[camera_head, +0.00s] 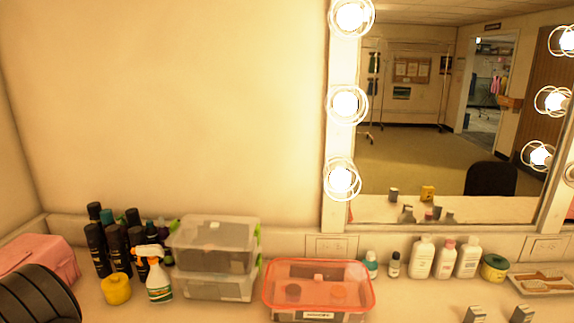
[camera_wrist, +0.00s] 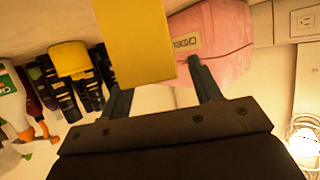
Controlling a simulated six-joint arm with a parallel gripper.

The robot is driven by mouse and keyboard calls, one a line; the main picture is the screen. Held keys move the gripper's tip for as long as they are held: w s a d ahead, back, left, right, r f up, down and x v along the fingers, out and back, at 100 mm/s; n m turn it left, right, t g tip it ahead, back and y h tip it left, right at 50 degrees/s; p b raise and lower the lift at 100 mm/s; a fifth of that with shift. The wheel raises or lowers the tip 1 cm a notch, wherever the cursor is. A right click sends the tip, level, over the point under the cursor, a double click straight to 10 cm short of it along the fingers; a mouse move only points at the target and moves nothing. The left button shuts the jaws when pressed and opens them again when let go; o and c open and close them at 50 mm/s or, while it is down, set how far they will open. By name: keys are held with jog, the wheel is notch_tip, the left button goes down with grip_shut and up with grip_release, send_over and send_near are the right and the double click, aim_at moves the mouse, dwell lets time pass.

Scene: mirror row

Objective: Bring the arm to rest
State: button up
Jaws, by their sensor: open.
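My gripper (camera_wrist: 158,76) shows in the wrist view with its two dark fingers apart. A large yellow block-like thing (camera_wrist: 135,40) is close in front of it and overlaps the space at the left fingertip. I cannot tell whether they touch. A pink case (camera_wrist: 212,40) with a label lies beyond the right finger. It also shows at the left in the head view (camera_head: 42,256). My gripper cannot be made out in the head view.
Black bottles (camera_head: 97,250), a yellow jar (camera_head: 117,290) and a spray bottle (camera_head: 158,282) stand at the left. Clear boxes (camera_head: 213,262) and a red-rimmed box (camera_head: 320,270) are mid-counter. White bottles (camera_head: 445,262) line the mirror (camera_head: 420,160). A dark ribbed shape fills the lower-left corner.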

jog(key=shift+f, duration=0.4)
jog(key=shift+s+d+f, duration=0.15)
jog(key=shift+s+f, duration=0.05)
jog(key=shift+f, duration=0.3)
jog(key=shift+s+d+f, duration=0.1)
jog(key=shift+s+f, duration=0.05)
jog(key=shift+f, duration=0.3)
jog(key=v, duration=1.1)
jog(key=x, duration=1.2)
jog(key=shift+w, duration=0.15)
notch_tip(320, 180, up, 5)
jog(key=shift+f, duration=0.1)
jog(key=w+d+r, duration=0.6)
jog(key=d+r, duration=0.1)
jog(key=d, duration=0.3)
notch_tip(320, 180, up, 17)
jog(key=w+d+m+t+h, duration=0.1)
jog(key=w+d, duration=0.3)
jog(key=w, duration=0.1)
jog(key=shift+w+r, duration=0.25)
jog(key=shift+r, duration=0.1)
